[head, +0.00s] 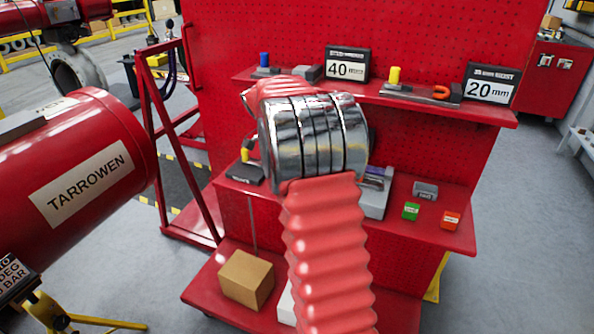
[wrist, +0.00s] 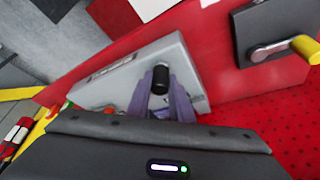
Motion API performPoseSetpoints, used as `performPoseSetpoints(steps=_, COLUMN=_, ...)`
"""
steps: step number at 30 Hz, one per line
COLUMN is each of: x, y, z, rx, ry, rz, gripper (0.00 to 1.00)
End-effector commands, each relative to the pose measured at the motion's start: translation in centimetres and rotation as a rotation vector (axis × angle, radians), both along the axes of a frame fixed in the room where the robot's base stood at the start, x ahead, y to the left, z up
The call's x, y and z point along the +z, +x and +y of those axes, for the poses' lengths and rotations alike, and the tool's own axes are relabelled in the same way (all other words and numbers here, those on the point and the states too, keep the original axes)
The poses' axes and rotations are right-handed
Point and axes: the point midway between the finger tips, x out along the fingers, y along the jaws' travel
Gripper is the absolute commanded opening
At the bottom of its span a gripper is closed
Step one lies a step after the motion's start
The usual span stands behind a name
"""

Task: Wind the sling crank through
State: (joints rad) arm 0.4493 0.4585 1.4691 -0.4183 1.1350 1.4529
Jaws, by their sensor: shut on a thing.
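The sling crank's black knob (wrist: 161,79) stands up from a light grey box (wrist: 112,78) in the wrist view. My gripper (wrist: 161,98) has its two purple-grey fingers on either side of the knob, shut on it. The dark gripper body fills the bottom of the wrist view. In the head view the grey box (head: 376,204) shows on the lower shelf, just right of my arm. My arm hides the knob and most of my gripper there. The angle of the crank arm under the knob cannot be told.
A yellow-handled crank on a dark box (wrist: 266,47) is close by at the upper right of the wrist view. A green block (head: 411,212) and an orange block (head: 451,220) lie right of the grey box. The red pegboard (head: 430,150) rises behind.

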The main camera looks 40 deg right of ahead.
Motion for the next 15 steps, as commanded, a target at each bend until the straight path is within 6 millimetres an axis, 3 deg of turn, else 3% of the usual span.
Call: performPoseSetpoints(steps=15, x=-0.05, y=1.26, z=-0.81, rx=-0.276, ry=0.000, rz=0.000, gripper=0.00)
